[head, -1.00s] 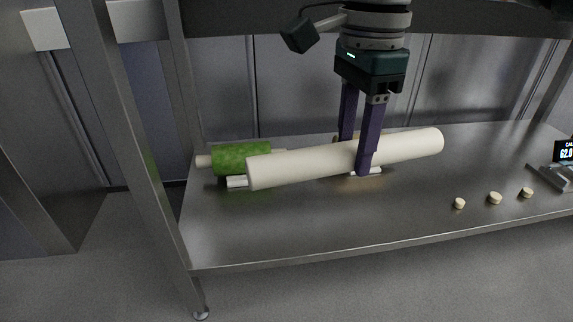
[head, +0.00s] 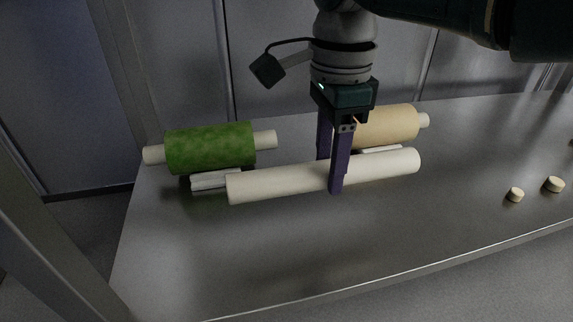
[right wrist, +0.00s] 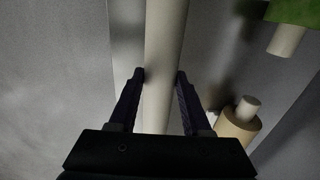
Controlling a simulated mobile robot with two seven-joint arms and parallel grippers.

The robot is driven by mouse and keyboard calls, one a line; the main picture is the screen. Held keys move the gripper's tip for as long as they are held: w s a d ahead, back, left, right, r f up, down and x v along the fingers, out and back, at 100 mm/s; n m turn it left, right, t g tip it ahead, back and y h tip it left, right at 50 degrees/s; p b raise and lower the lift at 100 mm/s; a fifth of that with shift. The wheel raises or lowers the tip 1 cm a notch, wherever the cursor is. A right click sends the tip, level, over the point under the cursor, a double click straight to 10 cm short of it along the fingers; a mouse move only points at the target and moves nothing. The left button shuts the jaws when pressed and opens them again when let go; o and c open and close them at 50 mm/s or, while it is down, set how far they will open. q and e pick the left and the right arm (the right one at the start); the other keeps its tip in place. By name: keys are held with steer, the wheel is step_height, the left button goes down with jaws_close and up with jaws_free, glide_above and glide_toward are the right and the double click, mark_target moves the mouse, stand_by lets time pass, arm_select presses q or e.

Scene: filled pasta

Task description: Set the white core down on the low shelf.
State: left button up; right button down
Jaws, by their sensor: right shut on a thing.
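The white core (head: 275,183) is a long, pale, plain cylinder lying roughly level, just above or on the low shelf (head: 400,235); I cannot tell if it touches. My right gripper (head: 330,176) points down with its two purple fingers shut around the core near its middle. In the right wrist view the core (right wrist: 166,30) runs between the fingertips (right wrist: 160,74). My left gripper is not in view.
Behind the core lie a green roll (head: 210,148) and a tan roll (head: 387,127), each on a pale support. Small pale round pieces (head: 515,195) sit at right. A grey post (head: 40,235) stands at front left. The shelf front is clear.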

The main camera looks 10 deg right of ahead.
steer(key=b, duration=0.4)
glide_above(321, 230)
step_height(321, 230, down, 6)
step_height(321, 230, down, 4)
steer(key=b, duration=0.4)
steer(key=shift+w+f, duration=0.1)
steer(key=shift+f, duration=0.15)
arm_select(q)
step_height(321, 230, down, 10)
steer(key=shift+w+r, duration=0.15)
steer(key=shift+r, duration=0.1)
arm_select(e)
steer(key=shift+r, duration=0.2)
steer(key=shift+f, duration=0.1)
steer(key=shift+c, duration=1.8)
jaws_free()
steer(key=shift+f, duration=0.1)
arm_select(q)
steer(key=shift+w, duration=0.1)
